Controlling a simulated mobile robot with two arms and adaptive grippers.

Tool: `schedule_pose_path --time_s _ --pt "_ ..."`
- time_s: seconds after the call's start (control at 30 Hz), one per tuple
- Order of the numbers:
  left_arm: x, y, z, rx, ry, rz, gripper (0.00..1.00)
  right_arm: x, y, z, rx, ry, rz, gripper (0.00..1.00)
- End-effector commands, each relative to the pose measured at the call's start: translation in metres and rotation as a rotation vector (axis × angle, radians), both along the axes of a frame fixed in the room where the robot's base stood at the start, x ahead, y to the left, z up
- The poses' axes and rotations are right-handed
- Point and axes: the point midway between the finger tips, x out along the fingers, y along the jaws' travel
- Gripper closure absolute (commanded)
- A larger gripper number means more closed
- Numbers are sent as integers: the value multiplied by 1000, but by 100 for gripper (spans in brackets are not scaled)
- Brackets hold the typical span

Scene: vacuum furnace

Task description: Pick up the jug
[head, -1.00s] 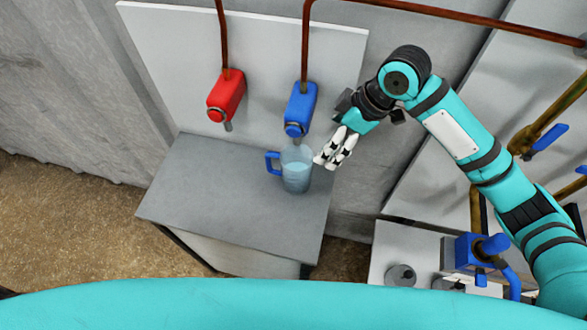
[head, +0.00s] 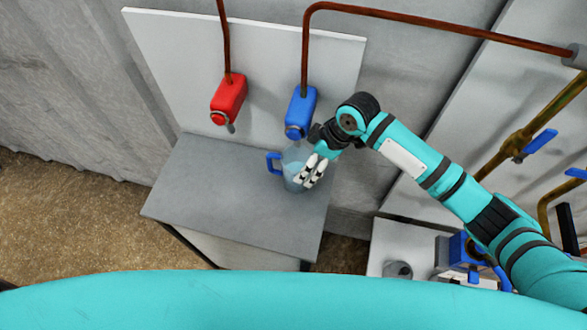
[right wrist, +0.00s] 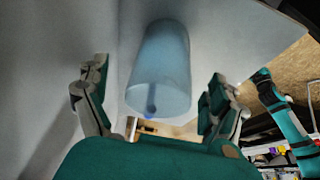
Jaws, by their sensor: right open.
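The jug (head: 291,161) is clear and bluish with a blue handle on its left side. It stands on the grey counter (head: 225,205) below the blue tap (head: 300,112). My right gripper (head: 311,173) is at the jug's right side and covers part of it in the head view. In the right wrist view the jug (right wrist: 160,70) lies between the two spread fingers of my right gripper (right wrist: 158,105). The fingers are open, with a visible gap on both sides of the jug. My left gripper is not in view.
A red tap (head: 228,98) hangs left of the blue one on the white back panel (head: 180,60). Pipes and a blue valve handle (head: 541,141) are at the right. The counter's left part is clear.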

Motion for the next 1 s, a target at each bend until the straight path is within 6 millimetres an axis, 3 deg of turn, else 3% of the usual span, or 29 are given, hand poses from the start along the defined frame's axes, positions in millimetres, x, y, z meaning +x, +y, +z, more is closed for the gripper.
schedule_pose_path --time_s 0.17,0.3,0.6,1.0 --pt "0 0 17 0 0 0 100 -5 11 -21 -2 6 0 6" --pt "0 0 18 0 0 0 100 -3 18 -39 -1 3 0 6" --pt "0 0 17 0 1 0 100 -3 19 -45 -1 1 0 6" --pt "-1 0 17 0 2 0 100 -3 19 -44 -1 1 0 58"
